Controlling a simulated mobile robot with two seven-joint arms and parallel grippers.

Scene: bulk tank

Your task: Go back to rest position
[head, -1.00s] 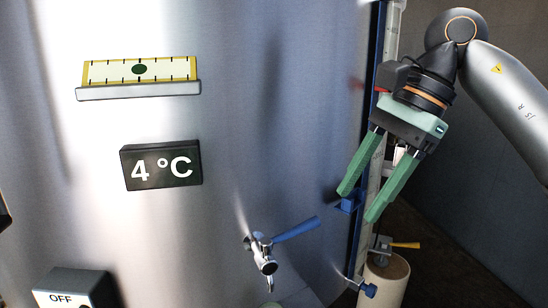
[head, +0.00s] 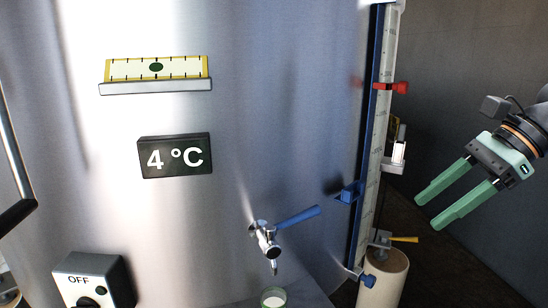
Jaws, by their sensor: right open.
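My right gripper (head: 425,212) is at the right of the head view, its two green fingers apart and nothing between them. It points down and left, in front of the dark wall and clear of the tank. The large steel tank (head: 300,110) fills the left and middle of the view. My left gripper does not show.
A vertical gauge (head: 382,130) with a red marker (head: 390,87) runs along the tank's right side. A tap (head: 267,240) with a blue lever stands above a small cup (head: 273,297). A 4 °C display (head: 175,156), a level (head: 157,74) and an OFF switch (head: 93,282) are on the tank.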

